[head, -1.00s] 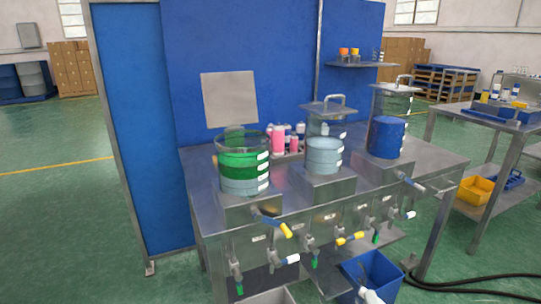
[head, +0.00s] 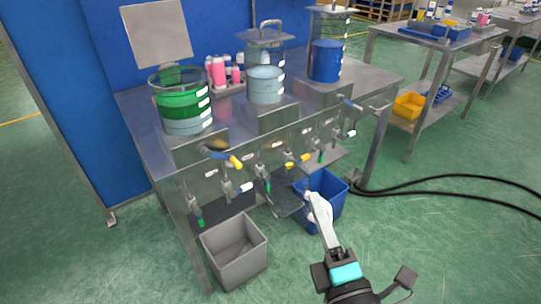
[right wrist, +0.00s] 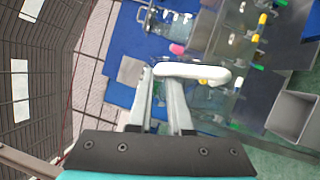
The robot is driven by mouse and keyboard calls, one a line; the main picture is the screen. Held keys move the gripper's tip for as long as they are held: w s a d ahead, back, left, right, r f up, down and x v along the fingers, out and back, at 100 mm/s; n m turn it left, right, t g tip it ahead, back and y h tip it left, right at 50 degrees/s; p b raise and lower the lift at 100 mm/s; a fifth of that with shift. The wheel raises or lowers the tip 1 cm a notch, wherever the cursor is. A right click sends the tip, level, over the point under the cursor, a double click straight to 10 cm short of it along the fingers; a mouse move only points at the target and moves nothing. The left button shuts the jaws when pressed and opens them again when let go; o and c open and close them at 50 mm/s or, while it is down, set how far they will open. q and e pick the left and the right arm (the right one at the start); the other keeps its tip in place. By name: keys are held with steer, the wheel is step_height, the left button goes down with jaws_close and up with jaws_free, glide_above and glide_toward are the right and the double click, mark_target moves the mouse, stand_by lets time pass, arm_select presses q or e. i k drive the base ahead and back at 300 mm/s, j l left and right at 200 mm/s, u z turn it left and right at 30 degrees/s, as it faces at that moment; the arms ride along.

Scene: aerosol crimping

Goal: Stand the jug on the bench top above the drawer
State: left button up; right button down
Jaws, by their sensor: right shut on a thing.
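My right gripper (head: 314,200) is shut on the white handle of a jug, and the handle lies across its fingertips. The jug's see-through body (head: 284,192) appears to hang left of the gripper in the head view, in front of the bench and below its top. In the right wrist view the handle (right wrist: 196,72) crosses the ends of the two fingers; the clear body behind it is hard to make out. The steel bench top (head: 143,112) carries three vessels on blocks. I cannot make out a drawer in the bench. My left gripper is not in view.
The vessels are green-filled (head: 183,103), pale blue (head: 265,84) and blue (head: 326,62). Taps with coloured handles (head: 232,160) jut from the bench front. Pink bottles (head: 218,72) stand at the back. A grey bin (head: 237,266) and blue bin (head: 335,208) are on the floor.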

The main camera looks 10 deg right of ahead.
mark_target(367, 78)
steer(key=i+l+z, duration=0.15)
steer(key=i+l, duration=0.7)
